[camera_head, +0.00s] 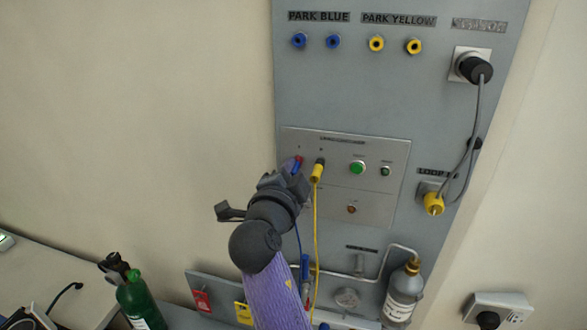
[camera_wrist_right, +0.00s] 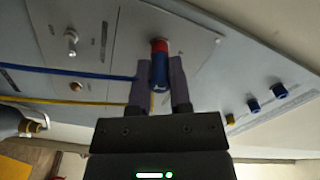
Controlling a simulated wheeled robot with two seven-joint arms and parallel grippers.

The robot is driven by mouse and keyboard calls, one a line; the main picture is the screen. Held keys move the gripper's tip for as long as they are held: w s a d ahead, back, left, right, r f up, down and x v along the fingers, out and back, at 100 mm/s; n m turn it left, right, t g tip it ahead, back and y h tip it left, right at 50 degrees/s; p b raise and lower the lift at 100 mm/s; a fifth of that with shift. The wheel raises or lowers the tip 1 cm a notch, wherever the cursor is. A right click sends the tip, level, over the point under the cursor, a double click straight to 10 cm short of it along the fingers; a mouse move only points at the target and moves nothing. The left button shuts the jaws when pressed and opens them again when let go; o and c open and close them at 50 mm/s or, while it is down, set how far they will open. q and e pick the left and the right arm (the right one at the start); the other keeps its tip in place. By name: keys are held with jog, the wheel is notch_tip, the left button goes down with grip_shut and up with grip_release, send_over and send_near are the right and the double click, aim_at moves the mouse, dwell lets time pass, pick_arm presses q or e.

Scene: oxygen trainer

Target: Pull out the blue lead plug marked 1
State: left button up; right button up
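The blue lead plug (camera_wrist_right: 159,72) has a red band at its panel end in the right wrist view. It stands at the left of the light grey panel plate; a little of it shows in the head view (camera_head: 296,168). My right gripper (camera_wrist_right: 160,75) has one finger on each side of the plug, and both fingers appear to touch it. In the head view my right gripper (camera_head: 290,180) covers most of the plug. The blue lead (camera_wrist_right: 70,73) runs from it. The marking 1 is not legible. My left gripper is not in view.
A yellow plug (camera_head: 317,172) with a hanging yellow lead is close on the right. A green button (camera_head: 357,167) is further right. Blue park sockets (camera_head: 316,41) and yellow ones (camera_head: 395,45) are above. A bottle (camera_head: 403,293) and a green cylinder (camera_head: 140,302) are below.

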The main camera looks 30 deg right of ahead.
grip_shut()
jog(key=shift+s+a, duration=0.1)
